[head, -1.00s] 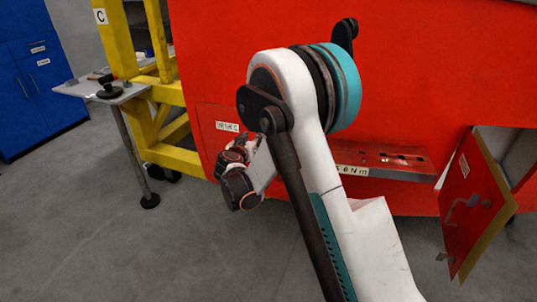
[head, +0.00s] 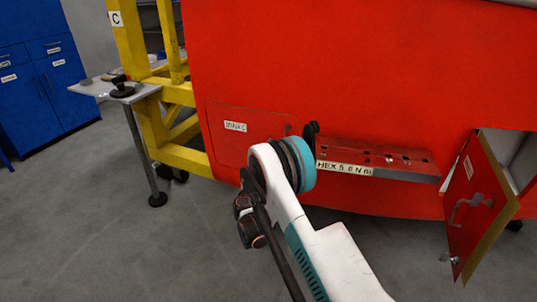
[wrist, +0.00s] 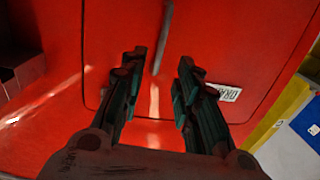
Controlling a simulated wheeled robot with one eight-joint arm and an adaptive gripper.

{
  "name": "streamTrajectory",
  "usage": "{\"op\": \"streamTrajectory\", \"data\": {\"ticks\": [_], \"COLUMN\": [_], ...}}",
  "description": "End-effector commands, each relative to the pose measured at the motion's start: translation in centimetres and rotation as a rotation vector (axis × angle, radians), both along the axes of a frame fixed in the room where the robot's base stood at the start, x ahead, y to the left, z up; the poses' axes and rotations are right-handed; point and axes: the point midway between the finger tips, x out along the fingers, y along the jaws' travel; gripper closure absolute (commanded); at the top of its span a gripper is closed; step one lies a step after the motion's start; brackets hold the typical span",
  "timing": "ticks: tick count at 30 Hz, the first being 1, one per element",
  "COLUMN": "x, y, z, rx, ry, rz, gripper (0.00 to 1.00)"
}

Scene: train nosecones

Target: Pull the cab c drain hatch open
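The drain hatch (head: 225,150) is a red panel, shut flush in the red cab wall, with a white label (head: 236,127) on it. In the wrist view the hatch (wrist: 210,45) fills the middle, its label (wrist: 228,93) partly covered by a finger. A thin grey handle bar (wrist: 165,25) runs down from the top edge. My gripper (wrist: 162,57) is open, pointing at the hatch. The bar's lower end shows between its two fingertips; I cannot tell whether it is between them in depth.
An open red door (head: 478,205) with a handle hangs at the right. A ledge (head: 385,160) with a torque label juts out right of the hatch. A yellow frame (head: 135,60) and small grey table (head: 140,92) stand at left. Grey floor (head: 70,220) is clear.

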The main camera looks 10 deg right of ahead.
Motion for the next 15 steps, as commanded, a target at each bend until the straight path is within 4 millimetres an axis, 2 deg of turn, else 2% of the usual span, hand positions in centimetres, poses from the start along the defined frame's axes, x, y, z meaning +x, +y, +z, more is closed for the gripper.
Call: {"op": "streamTrajectory", "data": {"ticks": [9, 15], "x": [5.8, 8.2], "y": [-2.7, -3.9], "z": [-0.3, -0.2], "rx": [0.000, 0.000], "ry": [0.001, 0.001], "rz": [-0.002, -0.002], "gripper": [0.70, 0.70]}}
